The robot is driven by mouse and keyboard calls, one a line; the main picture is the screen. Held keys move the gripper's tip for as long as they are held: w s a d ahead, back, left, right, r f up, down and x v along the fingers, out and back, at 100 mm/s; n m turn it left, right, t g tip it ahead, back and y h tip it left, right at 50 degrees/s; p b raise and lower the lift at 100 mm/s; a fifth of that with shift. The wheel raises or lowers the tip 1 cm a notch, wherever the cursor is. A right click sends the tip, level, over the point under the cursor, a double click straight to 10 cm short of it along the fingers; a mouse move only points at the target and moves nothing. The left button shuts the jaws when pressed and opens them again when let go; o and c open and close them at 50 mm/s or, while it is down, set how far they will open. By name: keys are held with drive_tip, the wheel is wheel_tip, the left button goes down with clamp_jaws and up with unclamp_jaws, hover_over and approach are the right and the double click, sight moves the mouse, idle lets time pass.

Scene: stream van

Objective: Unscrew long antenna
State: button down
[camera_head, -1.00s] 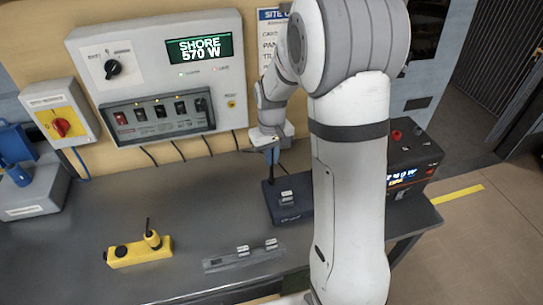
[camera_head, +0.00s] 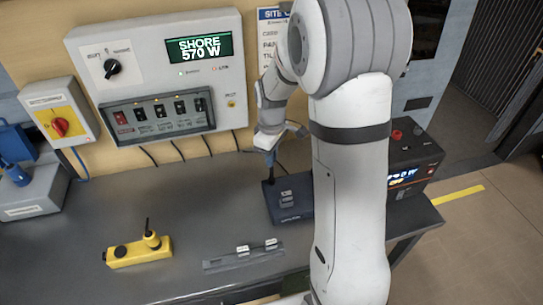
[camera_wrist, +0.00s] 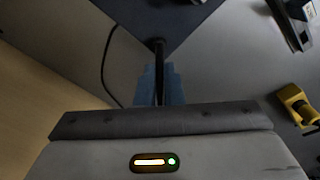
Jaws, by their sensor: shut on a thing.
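The long antenna (camera_wrist: 159,75) is a thin black rod on the dark blue box (camera_head: 297,211) that stands on the grey bench. My gripper (camera_head: 271,155) is above the rear left corner of this box. In the wrist view my gripper's blue fingers (camera_wrist: 159,88) are shut around the black rod, and its lower end meets the box (camera_wrist: 150,12). In the head view the antenna is mostly hidden by my gripper. I cannot tell from these views how far its thread is engaged.
A yellow device (camera_head: 139,252) with a short black antenna lies front left on the bench (camera_head: 100,215). A grey rack (camera_head: 243,257) holds two light blocks. A black power unit (camera_head: 412,160) stands right, the shore power panel (camera_head: 155,75) behind. The bench's left middle is clear.

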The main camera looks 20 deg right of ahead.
idle(0.3)
drive_tip(key=n, duration=0.4)
drive_tip(key=c, duration=1.6)
unclamp_jaws()
drive_tip(key=shift+m, duration=1.8)
drive_tip(key=m, duration=0.4)
